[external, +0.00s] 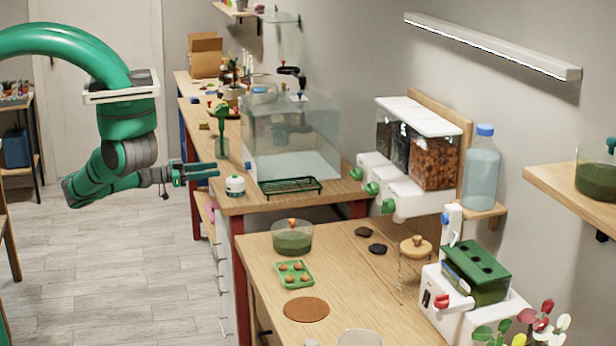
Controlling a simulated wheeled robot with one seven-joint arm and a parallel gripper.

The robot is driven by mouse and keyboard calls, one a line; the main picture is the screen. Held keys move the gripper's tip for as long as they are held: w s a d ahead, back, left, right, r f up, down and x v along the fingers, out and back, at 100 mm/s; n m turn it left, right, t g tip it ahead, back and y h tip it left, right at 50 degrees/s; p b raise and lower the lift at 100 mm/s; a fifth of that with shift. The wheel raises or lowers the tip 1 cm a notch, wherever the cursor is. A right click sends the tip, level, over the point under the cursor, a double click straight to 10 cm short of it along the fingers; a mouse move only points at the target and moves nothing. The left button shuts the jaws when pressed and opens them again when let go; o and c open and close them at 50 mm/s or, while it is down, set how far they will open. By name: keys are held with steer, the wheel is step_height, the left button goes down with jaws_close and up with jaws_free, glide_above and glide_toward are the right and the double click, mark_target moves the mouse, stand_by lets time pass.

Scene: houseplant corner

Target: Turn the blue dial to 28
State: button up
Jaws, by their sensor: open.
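My gripper (216,170) is at the left end of the back bench, pointing right. Its two fingers are slightly apart with nothing seen between them. A small blue round part (247,165) shows at the lower left of the clear tank (292,130), just right of my fingertips in the picture. Another blue knob (445,218) sits on a white upright part at the right of the front table, far from my gripper. I cannot tell which of them is the blue dial. No numbers or pointer can be read.
A white round pot with a green knob (235,186) stands just below my gripper in the picture. A dark green rack (290,186) lies before the tank. Dispensers with green knobs (388,206) stand to the right. Open floor (130,270) lies at the left.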

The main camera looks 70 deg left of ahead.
mark_target(248, 166)
steer(key=shift+w+d+n, duration=0.15)
steer(key=shift+n, duration=0.45)
steer(key=shift+w+d+n, duration=0.1)
steer(key=shift+w+n, duration=0.05)
steer(key=shift+n, duration=0.45)
steer(key=w, duration=1)
steer(key=shift+w+a, duration=0.15)
steer(key=shift+a, duration=0.05)
jaws_close()
steer(key=shift+m, duration=1.6)
jaws_free()
